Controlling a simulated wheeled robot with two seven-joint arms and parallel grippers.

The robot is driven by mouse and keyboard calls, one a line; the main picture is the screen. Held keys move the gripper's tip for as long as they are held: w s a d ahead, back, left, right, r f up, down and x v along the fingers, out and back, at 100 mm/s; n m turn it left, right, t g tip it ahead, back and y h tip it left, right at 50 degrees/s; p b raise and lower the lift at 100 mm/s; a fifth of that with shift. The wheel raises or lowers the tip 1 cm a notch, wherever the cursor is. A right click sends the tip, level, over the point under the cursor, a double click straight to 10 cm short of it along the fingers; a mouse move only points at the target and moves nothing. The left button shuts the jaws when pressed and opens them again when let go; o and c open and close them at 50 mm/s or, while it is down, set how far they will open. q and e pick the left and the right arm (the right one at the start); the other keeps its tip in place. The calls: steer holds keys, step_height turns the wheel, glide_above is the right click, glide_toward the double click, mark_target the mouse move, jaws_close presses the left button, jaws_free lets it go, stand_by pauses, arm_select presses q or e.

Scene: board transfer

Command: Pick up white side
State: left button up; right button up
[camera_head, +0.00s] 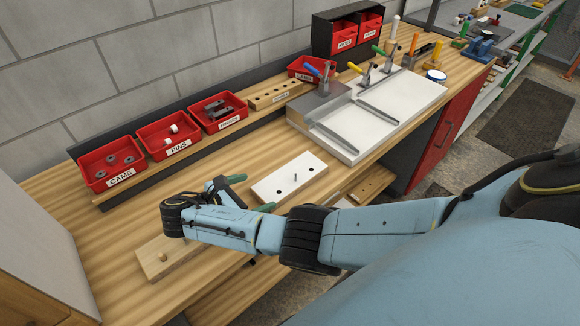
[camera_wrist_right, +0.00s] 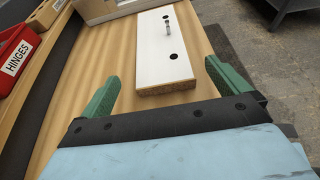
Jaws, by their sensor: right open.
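The white board (camera_head: 307,168) lies flat on the wooden bench, with dark holes and a small metal pin standing up from it. Its bare wood edge faces my right gripper in the right wrist view, where the white board (camera_wrist_right: 158,60) lies ahead of and between the fingers. My right gripper (camera_head: 250,193) is open and empty, just left of the board's near end in the head view; its green fingers also frame the board in the wrist view (camera_wrist_right: 166,90). The fingers appear apart from the board. My left gripper is not seen.
A plain wooden board (camera_head: 155,262) with a peg lies near the front edge, partly behind my arm. Red bins of cams (camera_head: 112,162), pins (camera_head: 168,135) and hinges (camera_head: 218,112) line the back. A white fixture (camera_head: 370,125) with clamps stands to the right.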

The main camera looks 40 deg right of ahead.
mark_target(277, 186)
steer(key=shift+x, duration=0.8)
steer(key=shift+w+d+f, duration=0.2)
steer(key=shift+d, duration=0.1)
steer(key=shift+d+f, duration=0.15)
steer(key=shift+d, duration=0.2)
steer(key=shift+s+d+f, duration=0.1)
steer(key=shift+d+f, duration=0.05)
steer(key=shift+d, duration=0.2)
steer(key=x, duration=0.4)
steer(key=shift+s+f, duration=0.1)
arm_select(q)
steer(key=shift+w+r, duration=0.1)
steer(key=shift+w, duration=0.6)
arm_select(e)
steer(key=shift+c, duration=1.1)
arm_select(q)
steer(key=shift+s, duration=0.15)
arm_select(e)
steer(key=c, duration=0.9)
